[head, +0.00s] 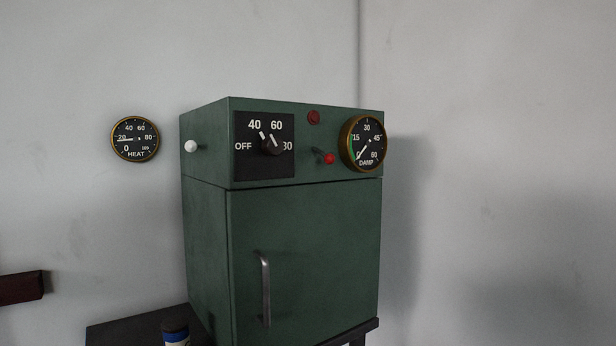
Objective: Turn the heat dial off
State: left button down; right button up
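The heat dial is a black knob (271,146) on a black square plate (243,171) on the upper front of a green cabinet (306,225). The plate is marked OFF at left, 40 and 60 at the top, and 80 at right, partly covered by the knob. The knob's white line points up and slightly left, toward the 40 to 60 part of the scale; I cannot tell the exact setting. A round brass-rimmed HEAT gauge (135,139) on the wall at left has its needle near 20. Neither of my grippers is in view.
Right of the dial are a red lamp (314,117), a red-tipped lever (329,158) and a DAMP gauge (364,143). A white knob (191,146) sticks out at the cabinet's left. A door handle (265,288) is below. A capped bottle (176,335) stands at lower left.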

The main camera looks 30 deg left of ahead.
aim_at(271, 145)
jog(key=u, duration=1.15)
